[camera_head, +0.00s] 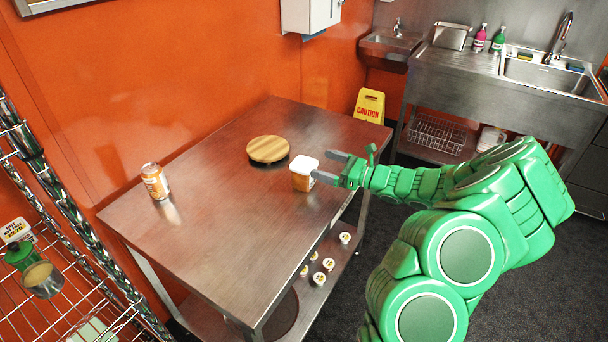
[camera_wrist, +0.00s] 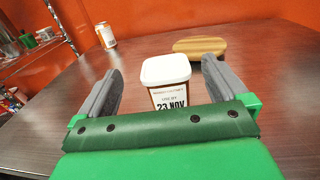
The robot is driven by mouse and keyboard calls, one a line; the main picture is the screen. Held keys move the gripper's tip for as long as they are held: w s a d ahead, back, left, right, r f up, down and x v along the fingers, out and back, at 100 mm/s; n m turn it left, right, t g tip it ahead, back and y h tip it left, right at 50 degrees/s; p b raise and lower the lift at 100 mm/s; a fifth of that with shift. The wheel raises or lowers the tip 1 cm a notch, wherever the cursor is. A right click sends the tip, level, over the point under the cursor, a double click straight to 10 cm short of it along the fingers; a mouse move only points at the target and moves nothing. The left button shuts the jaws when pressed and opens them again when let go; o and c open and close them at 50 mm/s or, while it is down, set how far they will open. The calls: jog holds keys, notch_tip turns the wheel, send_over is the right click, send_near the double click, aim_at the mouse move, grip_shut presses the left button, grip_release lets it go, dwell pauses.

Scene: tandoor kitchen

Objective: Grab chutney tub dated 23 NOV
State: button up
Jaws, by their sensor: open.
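The chutney tub (camera_head: 302,181) stands upright on the steel table, with a white lid and an orange-brown body. In the wrist view the tub (camera_wrist: 167,77) shows a white label that reads "23 NOV". My gripper (camera_head: 324,166) is open at the tub's right side in the head view. In the wrist view my gripper (camera_wrist: 160,82) has one grey finger on each side of the tub, with a gap at each side. The lower part of the label is hidden by the green gripper body.
A round wooden board (camera_head: 268,149) lies behind the tub on the steel table (camera_head: 215,215). An orange can (camera_head: 155,181) stands at the table's left. Several small white-lidded tubs (camera_head: 328,264) sit on the lower shelf. A wire rack (camera_head: 60,290) stands at the left.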

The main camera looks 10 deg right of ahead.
aim_at(294, 162)
notch_tip(294, 162, down, 4)
jog(key=shift+r, duration=0.2)
jog(key=shift+r+x, duration=0.15)
jog(key=shift+x, duration=1.8)
jog(key=shift+r+x, duration=0.2)
jog(key=shift+x, duration=1.75)
jog(key=shift+w+d, duration=0.1)
jog(key=shift+d, duration=0.05)
jog(key=c, duration=1.1)
jog(key=shift+c, duration=0.2)
